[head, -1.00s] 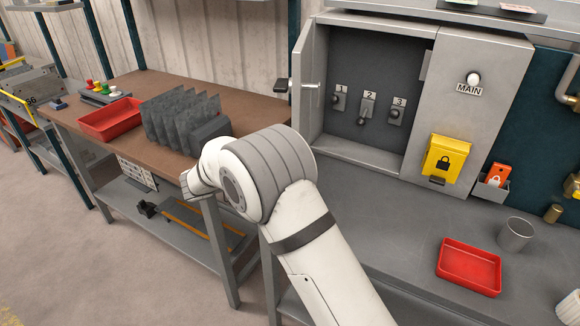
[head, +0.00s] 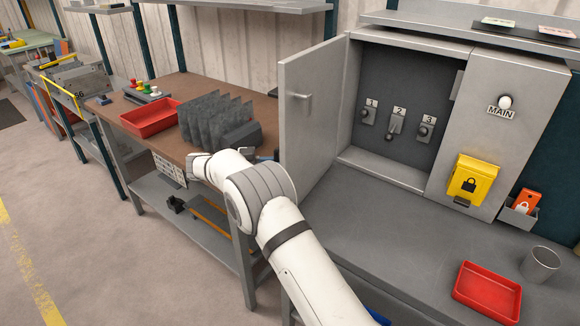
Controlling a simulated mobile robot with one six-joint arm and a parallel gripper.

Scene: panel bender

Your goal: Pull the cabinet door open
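The grey cabinet (head: 405,45) stands on the bench at the right, and its inside is in plain view. Its door (head: 312,115) is hinged on the left and swung wide open, with its broad face turned to me. A small bar handle (head: 298,95) sits near the door's free edge. My white arm reaches up from the bottom, with its wrist left of and below the door. Only a small dark part of what looks like my gripper (head: 266,156) shows past the wrist, apart from the handle. Its fingers are hidden, so I cannot tell their state.
Switches numbered 1 to 3 (head: 397,121) are inside the cabinet. A yellow lock box (head: 473,179), a red tray (head: 487,292) and a grey cup (head: 539,264) are at the right. The left bench holds dark upright plates (head: 215,120) and a red bin (head: 150,118).

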